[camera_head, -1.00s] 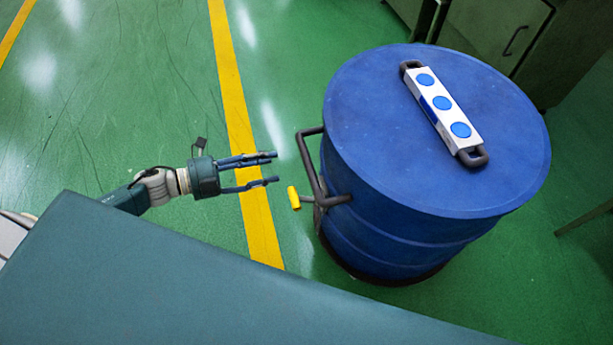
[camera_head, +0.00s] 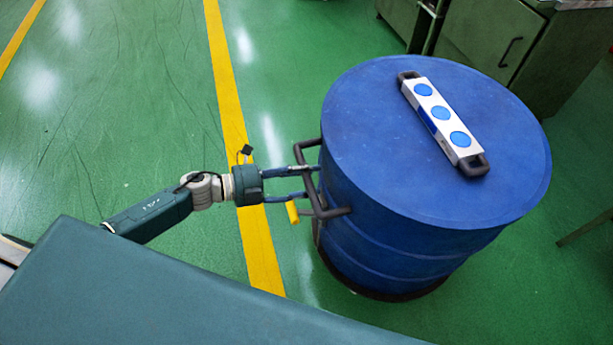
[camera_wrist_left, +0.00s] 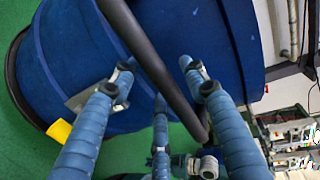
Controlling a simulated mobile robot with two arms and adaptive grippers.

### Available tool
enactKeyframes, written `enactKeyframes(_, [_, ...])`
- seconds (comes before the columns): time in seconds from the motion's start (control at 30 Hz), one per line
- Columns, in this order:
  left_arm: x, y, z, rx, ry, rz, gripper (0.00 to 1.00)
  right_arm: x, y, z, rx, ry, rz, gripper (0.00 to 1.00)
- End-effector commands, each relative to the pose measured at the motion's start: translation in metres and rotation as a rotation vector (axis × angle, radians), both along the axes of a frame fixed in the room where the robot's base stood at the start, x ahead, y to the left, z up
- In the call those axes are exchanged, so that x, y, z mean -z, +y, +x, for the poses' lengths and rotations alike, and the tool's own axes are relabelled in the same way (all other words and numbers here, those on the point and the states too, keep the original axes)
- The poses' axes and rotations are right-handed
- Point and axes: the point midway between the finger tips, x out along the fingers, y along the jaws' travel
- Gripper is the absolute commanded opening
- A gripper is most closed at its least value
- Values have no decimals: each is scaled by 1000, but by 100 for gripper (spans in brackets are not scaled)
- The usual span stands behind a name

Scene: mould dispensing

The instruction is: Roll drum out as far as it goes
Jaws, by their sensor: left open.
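The blue drum (camera_head: 400,200) stands upright on the green floor at the right of the head view. In the left wrist view the handle bar (camera_wrist_left: 155,65) runs slantwise between the spread fingers of my left gripper (camera_wrist_left: 155,85), with the drum's wall (camera_wrist_left: 205,35) behind. My right gripper is not in view.
A white bar with blue discs and dark end handles (camera_head: 441,118) lies on the drum lid. Green cabinets (camera_head: 490,40) stand behind the drum. Yellow lines (camera_head: 240,150) mark the floor.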

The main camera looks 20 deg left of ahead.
Motion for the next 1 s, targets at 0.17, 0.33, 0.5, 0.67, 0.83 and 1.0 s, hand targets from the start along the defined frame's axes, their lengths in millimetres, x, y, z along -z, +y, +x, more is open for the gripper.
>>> enactKeyframes(0.17, [0,0,0,-1,0,0,44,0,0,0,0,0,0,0])
enactKeyframes(0.33, [0,0,0,-1,0,0,20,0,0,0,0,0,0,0])
enactKeyframes(0.5, [0,0,0,-1,0,0,0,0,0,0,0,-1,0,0])
enactKeyframes(0.67, [1,4,-2,-1,2,1,0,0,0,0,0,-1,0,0])
enactKeyframes(0.83, [4,34,-22,-3,7,5,0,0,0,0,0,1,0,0])
enactKeyframes(1.0, [4,77,-51,-3,10,7,0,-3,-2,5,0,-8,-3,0])
